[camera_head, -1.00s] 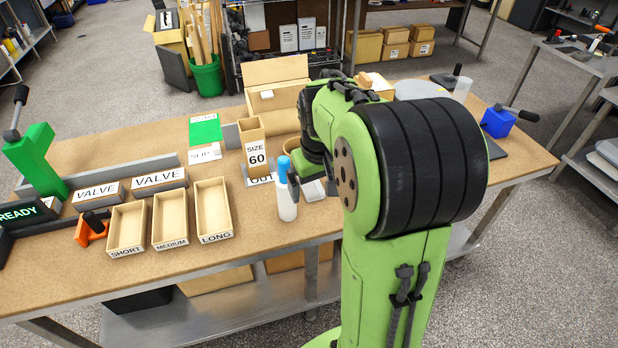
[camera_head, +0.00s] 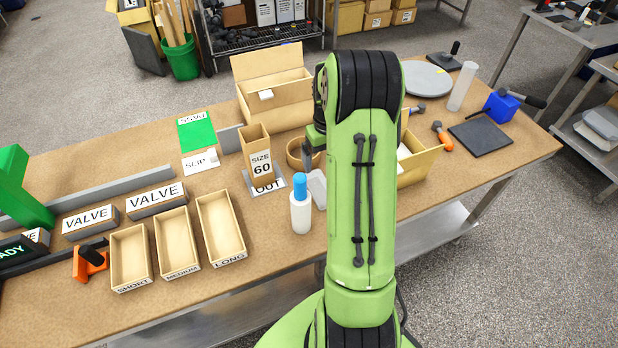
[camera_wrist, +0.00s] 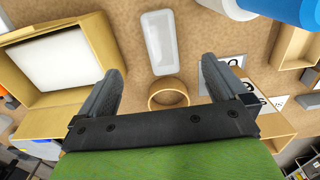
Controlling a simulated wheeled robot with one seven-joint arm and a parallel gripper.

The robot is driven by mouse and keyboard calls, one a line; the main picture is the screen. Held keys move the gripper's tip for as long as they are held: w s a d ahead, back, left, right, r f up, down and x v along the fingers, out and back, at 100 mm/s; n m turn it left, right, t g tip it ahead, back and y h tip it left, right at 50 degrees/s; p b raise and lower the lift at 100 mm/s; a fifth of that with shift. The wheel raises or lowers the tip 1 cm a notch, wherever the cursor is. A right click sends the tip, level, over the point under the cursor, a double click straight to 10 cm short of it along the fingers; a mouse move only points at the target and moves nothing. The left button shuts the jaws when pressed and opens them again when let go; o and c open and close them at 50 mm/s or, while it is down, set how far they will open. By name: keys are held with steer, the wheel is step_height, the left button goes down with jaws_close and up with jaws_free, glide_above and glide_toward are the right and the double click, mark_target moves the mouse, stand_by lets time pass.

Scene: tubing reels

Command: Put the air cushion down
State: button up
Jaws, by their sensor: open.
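A pale, translucent oblong with rounded ends, which looks like the air cushion (camera_wrist: 159,42), lies on the table in the wrist view. It shows in the head view as a whitish shape (camera_head: 317,188) right of the blue-capped bottle (camera_head: 300,207), partly hidden by my arm. My gripper (camera_wrist: 162,65) is open with nothing between its fingers. The oblong lies past the fingertips, apart from both. A round tan ring or bowl (camera_wrist: 168,82) stands on the table below the gap between the fingers; its near part shows less clearly.
An open carton (camera_wrist: 98,35) with a white block (camera_wrist: 55,60) is at the wrist view's left. The SIZE 60 box (camera_head: 256,155) stands left of my arm. Bins marked SHORT (camera_head: 130,258), MEDIUM (camera_head: 176,243) and LONG (camera_head: 220,228) stand farther left. A larger open carton (camera_head: 275,112) is behind.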

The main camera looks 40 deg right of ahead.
mark_target(324, 194)
steer(key=f, duration=1.5)
steer(key=shift+s+f, duration=0.25)
steer(key=shift+f, duration=0.05)
steer(key=shift+r, duration=0.1)
steer(key=c, duration=1.1)
